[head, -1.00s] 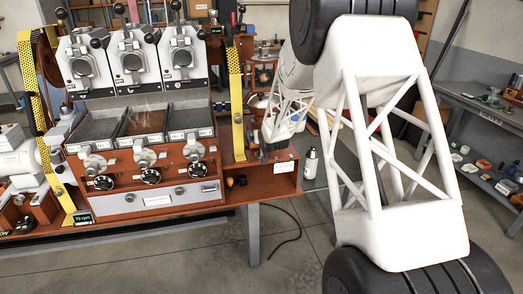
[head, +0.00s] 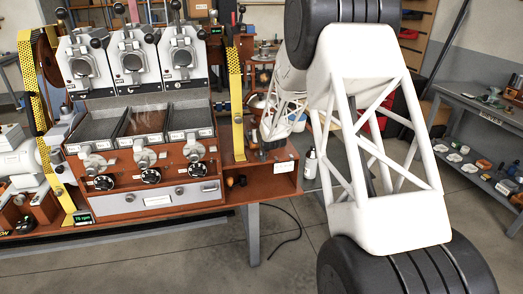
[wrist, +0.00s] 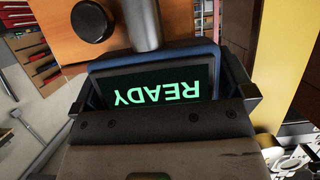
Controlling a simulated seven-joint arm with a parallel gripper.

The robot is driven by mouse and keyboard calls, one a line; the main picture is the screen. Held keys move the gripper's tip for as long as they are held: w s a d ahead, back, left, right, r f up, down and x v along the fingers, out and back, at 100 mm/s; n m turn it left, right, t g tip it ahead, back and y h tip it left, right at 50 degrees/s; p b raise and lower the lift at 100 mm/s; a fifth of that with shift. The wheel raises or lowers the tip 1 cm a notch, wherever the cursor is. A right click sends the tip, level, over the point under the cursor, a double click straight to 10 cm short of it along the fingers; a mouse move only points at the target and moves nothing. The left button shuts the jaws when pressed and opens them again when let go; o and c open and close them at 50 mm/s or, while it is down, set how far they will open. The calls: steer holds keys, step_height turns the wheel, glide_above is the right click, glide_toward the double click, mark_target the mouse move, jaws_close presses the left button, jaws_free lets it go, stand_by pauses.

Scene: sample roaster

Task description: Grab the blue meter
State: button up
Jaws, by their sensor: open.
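The blue meter (wrist: 162,58) fills the middle of the wrist view. It has a blue frame and a dark screen with green letters reading READY, upside down in the picture. My gripper (wrist: 162,85) is open, with a dark finger at the left and right sides of the meter. I cannot tell whether either finger touches it. The gripper body hides the meter's lower edge. In the head view my gripper (head: 269,135) is small, at the right end of the wooden bench, and I cannot make out the meter there.
A grey metal post (wrist: 146,22) and a black knob (wrist: 93,20) are close beyond the meter. A yellow upright (head: 237,110) stands left of my gripper in the head view. A bottle (head: 309,164) stands to its right. The roaster (head: 145,130) fills the bench's left.

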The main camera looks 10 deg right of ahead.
steer(key=c, duration=1)
steer(key=shift+c, duration=0.2)
steer(key=shift+r, duration=0.15)
steer(key=r, duration=0.3)
steer(key=shift+s+r, duration=0.2)
steer(key=s+a+r, duration=0.1)
steer(key=s, duration=1.4)
steer(key=shift+s+r, duration=0.15)
steer(key=shift+s, duration=0.15)
steer(key=shift+a, duration=0.1)
